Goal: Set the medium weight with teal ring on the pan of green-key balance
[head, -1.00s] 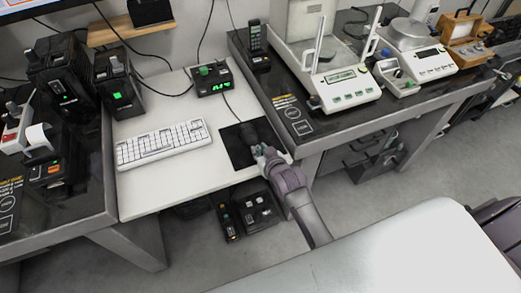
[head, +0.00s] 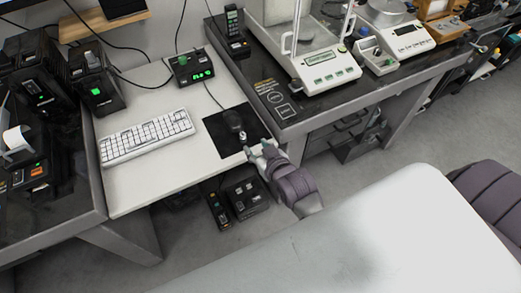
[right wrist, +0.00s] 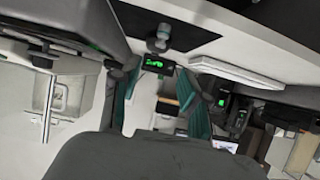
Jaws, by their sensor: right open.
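A small metal weight with a knob (head: 243,136) stands on the black mouse mat, close to the mouse; I cannot make out a teal ring on it. It also shows in the right wrist view (right wrist: 157,44). My right gripper (head: 259,148) is open and empty just to the right of and below the weight, apart from it. Its teal-lined fingers (right wrist: 157,72) are spread in the right wrist view. The green-key balance (head: 328,73) stands on the dark bench at upper right, its pan not clearly visible. My left gripper is out of view.
The mouse (head: 233,118), a white keyboard (head: 147,137) and a box with a green display (head: 191,69) share the white desk. A second balance (head: 408,40) stands further right.

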